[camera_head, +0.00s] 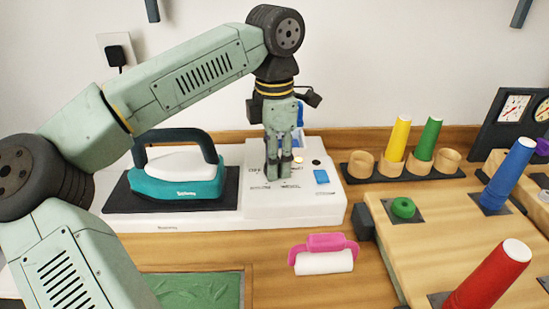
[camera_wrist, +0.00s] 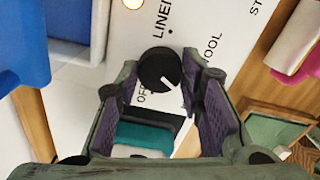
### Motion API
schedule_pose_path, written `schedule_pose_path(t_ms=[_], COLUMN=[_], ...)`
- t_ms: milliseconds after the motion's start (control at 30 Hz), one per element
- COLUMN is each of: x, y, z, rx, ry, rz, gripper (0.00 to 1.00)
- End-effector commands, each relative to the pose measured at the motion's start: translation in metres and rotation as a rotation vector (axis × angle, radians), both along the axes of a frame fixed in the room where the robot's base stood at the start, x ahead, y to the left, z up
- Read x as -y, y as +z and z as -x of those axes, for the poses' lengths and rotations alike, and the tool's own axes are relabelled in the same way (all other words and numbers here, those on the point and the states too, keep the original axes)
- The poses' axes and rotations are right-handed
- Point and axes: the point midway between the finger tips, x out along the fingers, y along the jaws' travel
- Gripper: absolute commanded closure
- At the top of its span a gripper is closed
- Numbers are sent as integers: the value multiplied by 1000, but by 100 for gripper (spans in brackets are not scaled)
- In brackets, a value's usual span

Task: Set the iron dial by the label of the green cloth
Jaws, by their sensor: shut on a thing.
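The iron dial (camera_wrist: 160,68) is a black round knob with a white pointer mark in the wrist view. My gripper (camera_head: 278,168) points down at the control panel of the white iron station (camera_head: 180,219); it also shows in the wrist view (camera_wrist: 163,82), its fingers shut on the dial. The mark points between OFF and the partly covered WOOL label; LINEN is on the dial's other side. In the head view my fingers hide the dial. The green cloth (camera_head: 195,290) lies in a wooden frame at the bottom, partly behind my arm. I see no readable label on it.
A teal iron (camera_head: 178,178) rests on a dark pad left of the panel. A pink-handled roller (camera_head: 324,258) lies in front. Coloured cones, including a red one (camera_head: 494,275), stand at the right.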

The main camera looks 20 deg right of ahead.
Motion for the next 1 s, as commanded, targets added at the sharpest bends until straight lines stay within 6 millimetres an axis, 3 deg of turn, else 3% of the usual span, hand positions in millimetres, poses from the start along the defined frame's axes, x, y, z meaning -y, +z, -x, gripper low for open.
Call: schedule_pose_path(t_ms=[33,67,333,700,1000], x=[0,0,0,0,1], y=[0,0,0,4,50], z=[0,0,0,0,0], rx=[-1,-1,-1,1,2], ry=[-1,-1,-1,-1,-1], rz=[-1,-1,0,0,1], gripper=[93,64,46,45,45])
